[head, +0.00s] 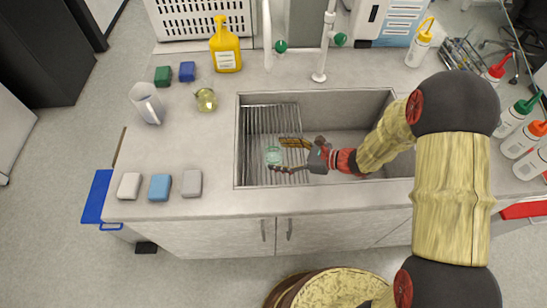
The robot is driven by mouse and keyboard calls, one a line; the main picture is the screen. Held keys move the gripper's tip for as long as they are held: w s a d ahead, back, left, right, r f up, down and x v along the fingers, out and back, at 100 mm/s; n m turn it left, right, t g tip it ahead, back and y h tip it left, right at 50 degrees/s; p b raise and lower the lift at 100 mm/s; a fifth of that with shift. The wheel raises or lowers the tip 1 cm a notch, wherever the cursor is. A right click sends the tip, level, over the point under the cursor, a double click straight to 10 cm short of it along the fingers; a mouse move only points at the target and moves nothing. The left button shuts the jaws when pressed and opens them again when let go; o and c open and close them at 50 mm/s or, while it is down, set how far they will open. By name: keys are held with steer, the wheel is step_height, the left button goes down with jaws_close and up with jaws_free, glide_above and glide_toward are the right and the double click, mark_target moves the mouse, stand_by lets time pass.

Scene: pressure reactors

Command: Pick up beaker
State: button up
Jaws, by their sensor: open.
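A small, clear greenish beaker (273,157) is in the left part of the sink, over the metal rack. My gripper (278,156) reaches in from the right with its fingers pointing left. Its fingers are spread, one above and one below the beaker in the picture. The beaker shows at the fingertips, with a visible gap towards the palm. I cannot tell from this view whether the fingers are level with the beaker or touch it. The beaker's base is not clear at this size.
The sink (345,108) has raised walls around my gripper. A wire rack (256,125) covers its left part. A faucet (322,60) stands behind. A white pitcher (147,103), sponges (160,187) and a yellow bottle (225,47) are on the left counter. Several squeeze bottles (515,118) stand at right.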

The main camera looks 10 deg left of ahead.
mark_target(262, 158)
steer(key=b+x, duration=0.2)
steer(key=x, duration=0.5)
steer(key=shift+w+a+f+b, duration=0.1)
steer(key=shift+w+a+b, duration=0.05)
steer(key=shift+a+b, duration=0.15)
steer(key=shift+d, duration=0.1)
steer(key=c, duration=1.5)
steer(key=shift+o, duration=0.2)
